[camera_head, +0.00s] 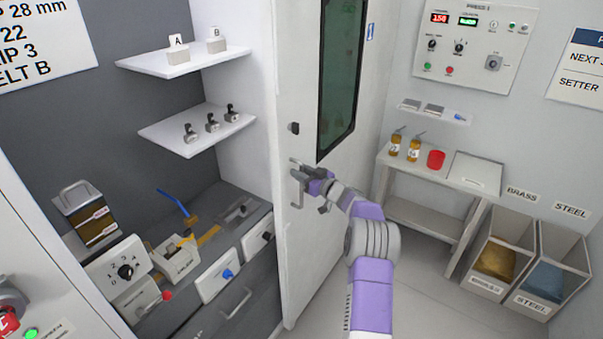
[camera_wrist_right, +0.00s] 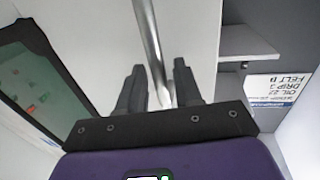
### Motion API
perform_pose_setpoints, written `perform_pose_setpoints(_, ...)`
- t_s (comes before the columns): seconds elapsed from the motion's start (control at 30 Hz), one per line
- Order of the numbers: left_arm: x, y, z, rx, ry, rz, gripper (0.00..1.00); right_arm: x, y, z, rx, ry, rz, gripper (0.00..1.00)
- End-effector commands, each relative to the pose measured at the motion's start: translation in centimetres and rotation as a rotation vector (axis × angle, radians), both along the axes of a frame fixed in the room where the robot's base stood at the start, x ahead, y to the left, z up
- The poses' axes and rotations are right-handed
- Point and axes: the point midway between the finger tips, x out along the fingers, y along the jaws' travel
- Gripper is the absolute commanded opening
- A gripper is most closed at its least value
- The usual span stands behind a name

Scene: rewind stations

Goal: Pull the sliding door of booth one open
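The white door panel (camera_head: 310,245) with a dark green window (camera_head: 342,75) stands upright in the middle of the head view. A grey bar handle (camera_head: 300,198) is on its face near the left edge. My right gripper (camera_head: 309,190) is at this handle. In the right wrist view, the metal bar (camera_wrist_right: 148,35) passes between the two dark fingers of my right gripper (camera_wrist_right: 159,80), which are apart with small gaps beside the bar. The window also shows there (camera_wrist_right: 45,85). My left gripper is not in view.
Left of the door are shelves with labelled blocks (camera_head: 177,52) and a dark counter with control boxes (camera_head: 120,268). To the right are a small table (camera_head: 475,172) with bottles, bins (camera_head: 540,275) and a wall panel (camera_head: 470,40). Clear floor lies right of the door.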

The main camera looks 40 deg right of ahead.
Motion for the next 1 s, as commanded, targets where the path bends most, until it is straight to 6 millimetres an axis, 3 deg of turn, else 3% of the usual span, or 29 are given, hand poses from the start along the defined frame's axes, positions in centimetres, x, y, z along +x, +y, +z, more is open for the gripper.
perform_pose_setpoints(0.17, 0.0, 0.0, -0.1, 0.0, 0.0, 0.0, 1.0, -1.2, -0.2, 0.1, 0.0, 0.0, -0.002, 0.34)
perform_pose_setpoints(0.6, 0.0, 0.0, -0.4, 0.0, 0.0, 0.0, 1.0, -7.2, -0.3, 0.0, 0.0, 0.001, -0.002, 0.34)
perform_pose_setpoints(1.0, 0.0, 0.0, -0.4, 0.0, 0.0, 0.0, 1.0, -7.6, -0.3, 0.0, 0.0, 0.0, 0.0, 0.34)
